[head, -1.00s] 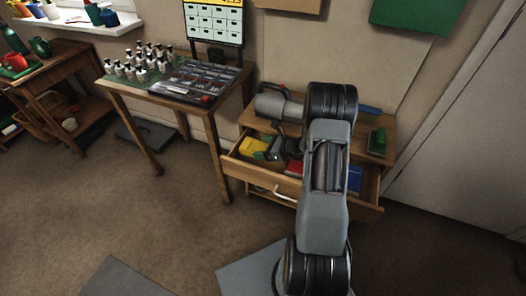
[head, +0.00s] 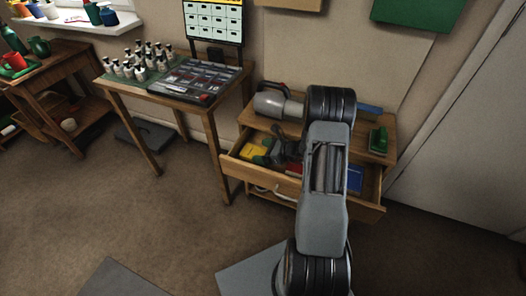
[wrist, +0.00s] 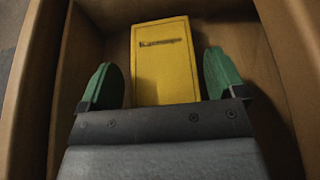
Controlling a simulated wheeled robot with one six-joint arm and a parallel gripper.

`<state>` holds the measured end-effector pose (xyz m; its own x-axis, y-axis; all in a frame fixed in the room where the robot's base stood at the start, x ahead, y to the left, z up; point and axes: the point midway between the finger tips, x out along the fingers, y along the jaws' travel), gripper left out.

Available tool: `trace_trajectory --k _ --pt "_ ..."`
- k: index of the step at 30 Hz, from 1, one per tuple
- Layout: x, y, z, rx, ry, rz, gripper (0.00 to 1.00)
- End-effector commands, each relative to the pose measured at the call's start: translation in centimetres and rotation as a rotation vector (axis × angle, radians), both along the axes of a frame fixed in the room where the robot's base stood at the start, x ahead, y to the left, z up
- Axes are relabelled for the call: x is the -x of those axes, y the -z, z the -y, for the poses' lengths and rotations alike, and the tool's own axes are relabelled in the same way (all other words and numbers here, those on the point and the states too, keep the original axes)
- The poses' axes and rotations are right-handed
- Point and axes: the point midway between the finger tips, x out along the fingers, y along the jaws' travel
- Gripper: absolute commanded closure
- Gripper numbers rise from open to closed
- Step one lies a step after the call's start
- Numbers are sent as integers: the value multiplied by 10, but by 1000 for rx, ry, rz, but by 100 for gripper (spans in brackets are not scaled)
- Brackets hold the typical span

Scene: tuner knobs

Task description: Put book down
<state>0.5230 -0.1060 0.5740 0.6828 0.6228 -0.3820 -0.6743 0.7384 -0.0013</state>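A yellow book (head: 254,153) lies in the open drawer (head: 300,190), at its left end. In the wrist view the yellow book (wrist: 163,62) lies flat with a dark mark near its far end. My gripper (wrist: 162,80) is open, with one green finger on each side of the book. A gap shows between each finger and the book's edges. The book's near end is hidden behind the gripper body. In the head view my gripper (head: 268,150) is down at the drawer's left part, partly hidden by the arm.
A red book (head: 294,169) and a blue book (head: 354,178) also lie in the drawer. The drawer walls (wrist: 78,70) stand close on both sides of the gripper. A grey and red device (head: 275,102) and a green item (head: 378,140) stand on the cabinet top.

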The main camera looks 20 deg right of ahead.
Motion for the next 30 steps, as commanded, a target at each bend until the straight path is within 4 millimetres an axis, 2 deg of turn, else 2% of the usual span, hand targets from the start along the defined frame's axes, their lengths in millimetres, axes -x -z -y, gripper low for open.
trace_trajectory --k 1,3,10,16,30 --pt "0 0 0 0 0 0 6" --pt "0 0 0 0 0 0 0" --pt "0 -1 0 0 0 0 0" --pt "2 -19 2 1 2 1 0" --pt "64 -50 59 1 3 1 0"
